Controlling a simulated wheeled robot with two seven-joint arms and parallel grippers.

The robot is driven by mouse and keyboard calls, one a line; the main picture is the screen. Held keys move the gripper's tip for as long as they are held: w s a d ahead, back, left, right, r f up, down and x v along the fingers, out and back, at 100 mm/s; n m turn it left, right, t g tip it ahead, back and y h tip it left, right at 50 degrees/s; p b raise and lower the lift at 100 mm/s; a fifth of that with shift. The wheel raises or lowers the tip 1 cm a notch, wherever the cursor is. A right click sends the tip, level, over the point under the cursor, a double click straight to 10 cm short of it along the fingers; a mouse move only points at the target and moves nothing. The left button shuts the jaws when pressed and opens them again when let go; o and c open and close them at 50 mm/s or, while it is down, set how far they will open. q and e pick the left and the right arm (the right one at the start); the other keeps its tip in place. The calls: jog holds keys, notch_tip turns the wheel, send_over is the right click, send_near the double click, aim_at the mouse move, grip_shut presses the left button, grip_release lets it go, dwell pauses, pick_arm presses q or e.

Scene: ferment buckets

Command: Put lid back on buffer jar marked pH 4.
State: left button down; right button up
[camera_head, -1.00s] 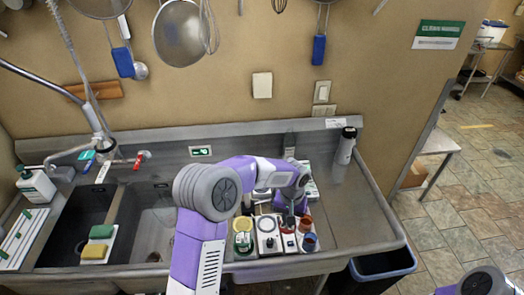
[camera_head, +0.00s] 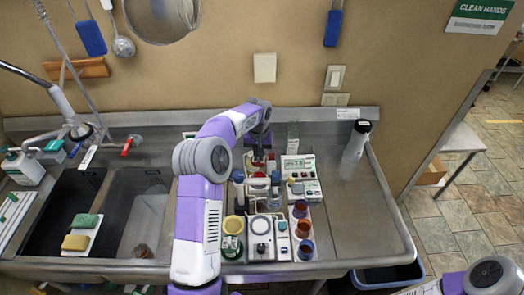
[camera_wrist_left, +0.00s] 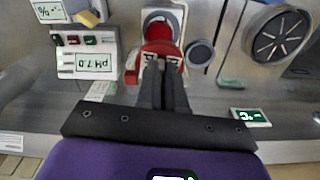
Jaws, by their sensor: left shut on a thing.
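My left gripper (camera_head: 258,158) reaches over the back of the counter. In the left wrist view its fingers (camera_wrist_left: 163,72) are shut on a red lid (camera_wrist_left: 133,68). An open jar (camera_wrist_left: 162,14) with red content stands just beyond the fingertips; the lid appears close to its near side. Whether they touch is unclear. In the head view the jar area (camera_head: 258,175) is partly hidden by the gripper. No pH 4 marking is readable. My right gripper is out of view; only part of that arm shows at bottom right.
A pH meter (camera_head: 299,166) stands right of the gripper; its display reads pH 7.0 in the wrist view.

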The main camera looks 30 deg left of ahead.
aim_at(259, 162)
pick_arm(q)
jog(key=shift+f+b, duration=1.7)
jog(key=shift+f, duration=0.65)
jog(key=shift+f+b, duration=0.4)
jog(key=shift+f, duration=0.35)
jog(key=shift+f, duration=0.15)
jog(key=c, duration=1.2)
grip_release()
jog(key=shift+o, duration=0.5)
